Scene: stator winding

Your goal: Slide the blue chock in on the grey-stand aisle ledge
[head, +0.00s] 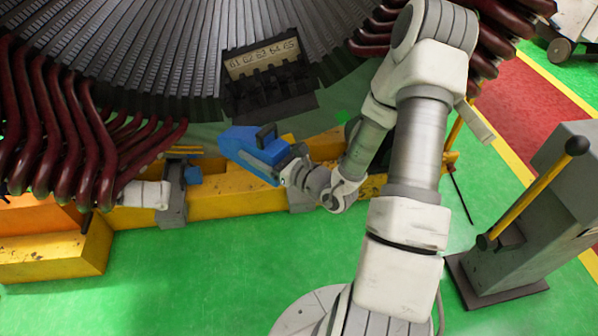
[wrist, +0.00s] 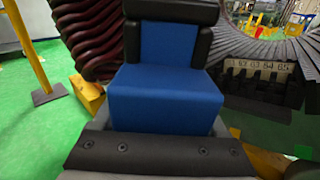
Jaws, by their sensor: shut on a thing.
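The blue chock (head: 243,150) is in my gripper (head: 272,150), tilted and held above the yellow beam in the middle of the head view. Black gripper parts show close against it. In the wrist view the blue chock (wrist: 165,95) fills the middle, with black parts at its top and sides. The yellow beam ledge (head: 235,203) runs below the stator; my arm covers part of it at the right. I cannot tell whether the chock touches anything beyond my gripper. The grey stand (head: 565,190) with its yellow lever is at the right.
The slatted stator (head: 150,60) arches over the beam, with dark red coil ends (head: 60,130) at the left. A numbered plate (head: 262,58) with black slots hangs near the chock. A grey bracket (head: 172,200) stands at the beam's left. Green floor (head: 200,280) is clear in front.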

